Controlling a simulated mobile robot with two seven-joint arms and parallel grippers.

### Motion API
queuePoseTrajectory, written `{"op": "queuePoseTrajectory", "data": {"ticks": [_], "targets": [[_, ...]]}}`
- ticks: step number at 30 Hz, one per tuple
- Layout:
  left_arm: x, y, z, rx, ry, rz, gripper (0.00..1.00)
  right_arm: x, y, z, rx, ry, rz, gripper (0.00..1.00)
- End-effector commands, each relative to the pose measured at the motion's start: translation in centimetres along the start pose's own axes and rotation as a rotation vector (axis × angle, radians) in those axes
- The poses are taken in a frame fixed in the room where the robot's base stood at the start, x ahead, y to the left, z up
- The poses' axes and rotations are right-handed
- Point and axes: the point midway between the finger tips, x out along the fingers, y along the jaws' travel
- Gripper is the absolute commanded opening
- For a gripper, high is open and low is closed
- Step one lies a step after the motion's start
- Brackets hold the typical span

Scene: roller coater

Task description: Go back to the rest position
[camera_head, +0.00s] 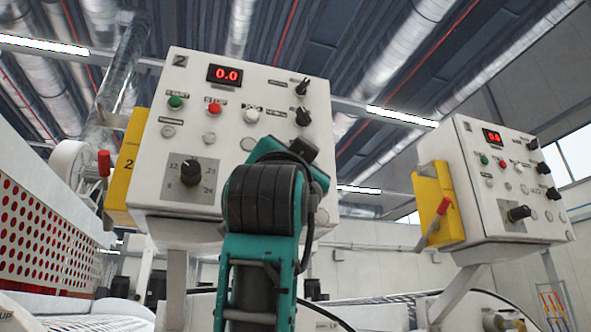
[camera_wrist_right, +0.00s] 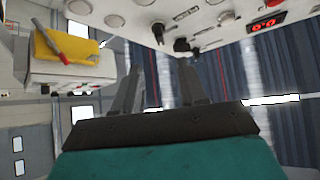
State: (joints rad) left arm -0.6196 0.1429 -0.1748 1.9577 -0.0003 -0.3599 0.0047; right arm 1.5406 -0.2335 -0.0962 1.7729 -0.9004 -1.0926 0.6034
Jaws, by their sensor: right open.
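My right arm, teal and black, rises in front of the white control panel marked 2 (camera_head: 185,105) in the head view and covers part of its lower right. My right gripper (camera_wrist_right: 158,66) shows in the right wrist view with its two dark fingers apart and nothing between them. The fingers point towards the panel's edge, with a black knob (camera_wrist_right: 181,45) beyond the fingertips; contact cannot be told. In the head view the right fingers are hidden behind the arm. My left gripper is in neither view.
The panel bears a red 0.0 display (camera_head: 226,74), several buttons and a large black dial (camera_head: 190,172). A yellow box (camera_head: 124,170) with a red-tipped lever adjoins it. A second panel (camera_head: 490,190) stands at right. A perforated guard (camera_head: 40,235) is at left.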

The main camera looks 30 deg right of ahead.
Motion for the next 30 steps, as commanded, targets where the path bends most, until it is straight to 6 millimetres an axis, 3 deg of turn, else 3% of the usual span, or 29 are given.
{"op": "queuePoseTrajectory", "data": {"ticks": [7, 22, 26, 30], "targets": [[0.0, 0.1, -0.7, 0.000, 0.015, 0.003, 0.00, -0.6, 0.0, 0.0, -0.001, -0.001, 0.002, 0.41], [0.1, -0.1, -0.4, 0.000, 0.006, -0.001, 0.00, -0.5, 0.1, 0.7, -0.010, -0.009, -0.001, 0.41], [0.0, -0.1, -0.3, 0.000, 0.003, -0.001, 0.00, -0.3, 0.8, 5.0, -0.067, -0.064, -0.019, 0.41], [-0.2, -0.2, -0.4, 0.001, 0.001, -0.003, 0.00, -0.9, 2.7, 13.8, -0.180, -0.179, -0.067, 0.41]]}}
